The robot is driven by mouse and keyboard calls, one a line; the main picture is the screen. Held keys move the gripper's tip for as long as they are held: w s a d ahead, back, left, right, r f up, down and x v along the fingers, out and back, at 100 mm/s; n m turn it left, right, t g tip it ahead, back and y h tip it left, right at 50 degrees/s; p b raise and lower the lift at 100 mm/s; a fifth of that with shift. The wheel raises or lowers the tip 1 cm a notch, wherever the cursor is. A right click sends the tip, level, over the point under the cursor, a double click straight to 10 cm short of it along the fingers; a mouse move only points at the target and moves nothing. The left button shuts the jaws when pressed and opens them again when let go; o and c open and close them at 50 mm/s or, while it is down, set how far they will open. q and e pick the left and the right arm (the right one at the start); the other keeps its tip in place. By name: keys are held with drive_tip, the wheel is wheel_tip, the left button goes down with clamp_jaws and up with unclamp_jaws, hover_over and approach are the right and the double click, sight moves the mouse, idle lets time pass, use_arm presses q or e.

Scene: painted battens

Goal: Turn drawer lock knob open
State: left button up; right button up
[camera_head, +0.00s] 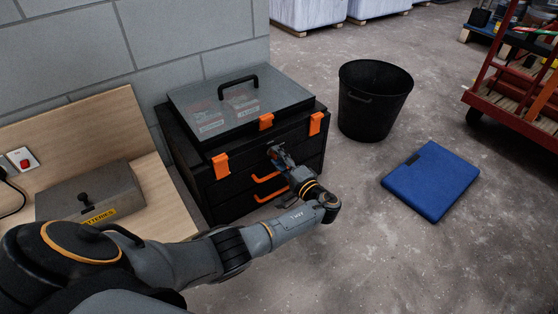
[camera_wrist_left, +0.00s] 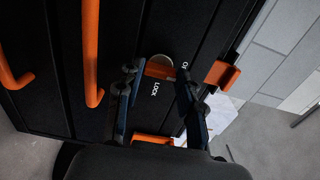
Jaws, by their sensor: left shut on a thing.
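A black tool chest (camera_head: 205,187) with orange latches and drawer handles stands on the floor against the wall. My left gripper (camera_head: 276,152) reaches its front just under the lid, and the arm hides part of the drawers. In the left wrist view the drawer lock knob (camera_wrist_left: 159,69), orange on a silver round plate, sits between the fingertips of my left gripper (camera_wrist_left: 158,77), which is shut on it. The word LOCK shows beside the knob; a second label is mostly hidden behind a finger. My right gripper is not in view.
Orange drawer handles (camera_wrist_left: 91,55) lie left of the fingers in the left wrist view. A black bin (camera_head: 372,110) stands right of the chest, and a blue folded mat (camera_head: 432,182) lies on the floor. A wooden bench (camera_head: 150,180) with a grey box (camera_head: 85,192) is at left.

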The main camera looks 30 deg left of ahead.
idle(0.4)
use_arm(q)
drive_tip(key=o, duration=1.2)
drive_tip(key=shift+c, duration=0.2)
drive_tip(key=v, duration=1.2)
drive_tip(key=shift+f, duration=0.1)
